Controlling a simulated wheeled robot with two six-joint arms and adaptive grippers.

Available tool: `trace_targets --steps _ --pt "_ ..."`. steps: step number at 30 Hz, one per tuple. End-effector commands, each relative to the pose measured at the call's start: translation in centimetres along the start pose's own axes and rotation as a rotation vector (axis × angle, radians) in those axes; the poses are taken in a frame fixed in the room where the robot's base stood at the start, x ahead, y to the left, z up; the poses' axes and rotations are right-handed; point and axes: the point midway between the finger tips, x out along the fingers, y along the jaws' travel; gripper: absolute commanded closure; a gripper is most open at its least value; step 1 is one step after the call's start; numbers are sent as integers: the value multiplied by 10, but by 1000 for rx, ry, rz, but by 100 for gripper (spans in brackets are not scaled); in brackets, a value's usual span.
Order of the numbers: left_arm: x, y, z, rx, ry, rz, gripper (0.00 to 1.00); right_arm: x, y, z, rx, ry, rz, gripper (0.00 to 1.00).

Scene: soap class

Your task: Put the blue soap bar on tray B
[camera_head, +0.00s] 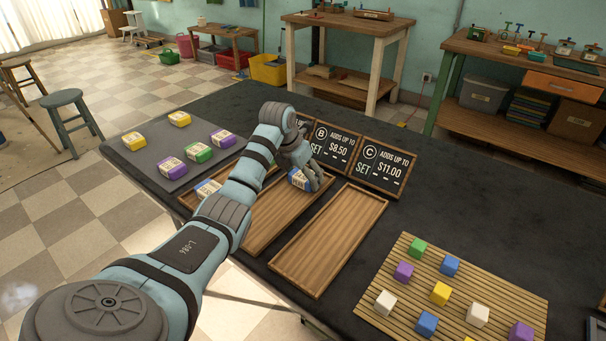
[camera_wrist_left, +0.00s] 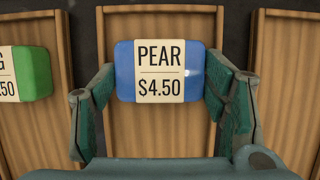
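The blue soap bar (camera_wrist_left: 126,72) has a cream label reading PEAR $4.50. In the head view the blue soap bar (camera_head: 298,180) shows at my left gripper (camera_head: 311,180), over the far part of tray B (camera_head: 272,232), the middle wooden tray. In the left wrist view my left gripper's (camera_wrist_left: 160,75) fingers press on the bar's two short sides. The bar looks slightly bigger than the green bar beside it, so it seems a little above the tray floor; a gap is not clearly visible. My right gripper is out of view.
Tray C (camera_head: 329,241) is empty. The left tray holds a green bar (camera_wrist_left: 34,73) and a blue-ended bar (camera_head: 207,187). Price signs (camera_head: 333,145) stand behind the trays. A grey mat (camera_head: 150,165) holds several bars. A slatted mat (camera_head: 410,289) holds coloured cubes.

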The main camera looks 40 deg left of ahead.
Motion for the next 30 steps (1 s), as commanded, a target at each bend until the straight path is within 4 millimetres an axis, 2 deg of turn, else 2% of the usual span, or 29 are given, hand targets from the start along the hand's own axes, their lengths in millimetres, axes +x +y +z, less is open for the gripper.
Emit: trace_targets --steps 1,3,14,17,25,30 --pt "0 0 0 0 -1 0 23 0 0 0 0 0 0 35" --pt "0 0 0 0 -1 0 14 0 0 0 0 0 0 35" --pt "-4 0 2 0 -2 0 14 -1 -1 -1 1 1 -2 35" --pt "-21 1 3 -1 -3 1 14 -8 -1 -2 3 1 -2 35" --pt "-97 1 4 1 -4 3 14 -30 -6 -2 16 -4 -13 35" --pt "-121 0 2 1 -2 1 14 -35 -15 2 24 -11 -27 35"
